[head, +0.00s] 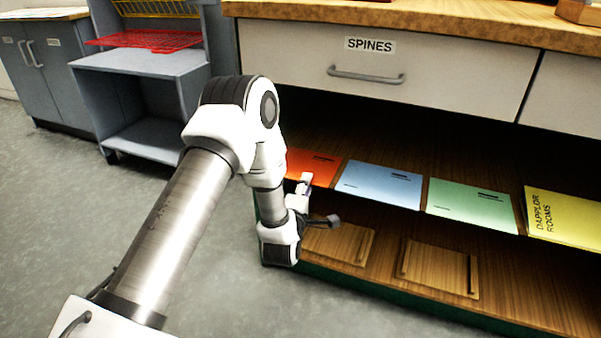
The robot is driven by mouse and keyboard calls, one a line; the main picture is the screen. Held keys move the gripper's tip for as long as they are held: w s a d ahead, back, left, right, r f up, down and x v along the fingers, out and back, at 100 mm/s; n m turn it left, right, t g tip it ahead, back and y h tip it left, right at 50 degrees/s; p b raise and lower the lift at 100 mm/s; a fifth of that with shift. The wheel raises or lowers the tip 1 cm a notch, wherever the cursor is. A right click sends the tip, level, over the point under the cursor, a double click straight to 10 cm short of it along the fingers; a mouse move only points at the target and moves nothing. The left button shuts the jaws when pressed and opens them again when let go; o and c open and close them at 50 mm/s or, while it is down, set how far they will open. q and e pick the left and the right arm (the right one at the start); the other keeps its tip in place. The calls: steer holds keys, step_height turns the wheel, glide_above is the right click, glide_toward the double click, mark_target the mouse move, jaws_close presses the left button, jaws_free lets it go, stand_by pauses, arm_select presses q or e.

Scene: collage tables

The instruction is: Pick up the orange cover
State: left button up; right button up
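The orange cover (318,165) lies flat at the left end of the open shelf under the drawer, with a dark printed line on it. Its left part is hidden behind my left arm. My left gripper (320,200) is in front of the shelf, just below the cover's front edge in the picture. Its two fingers are spread apart with nothing between them. One fingertip overlaps the cover's front edge in the picture; I cannot tell whether it touches. My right gripper is out of view.
A blue cover (379,184), a green cover (471,205) and a yellow cover (566,217) lie to the right on the same shelf. Wooden boards (438,267) lie on the lower shelf. The "SPINES" drawer (290,62) is above. Grey floor (215,285) is clear at left.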

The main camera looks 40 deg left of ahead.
arm_select(q)
steer(key=shift+x, duration=0.85)
jaws_close()
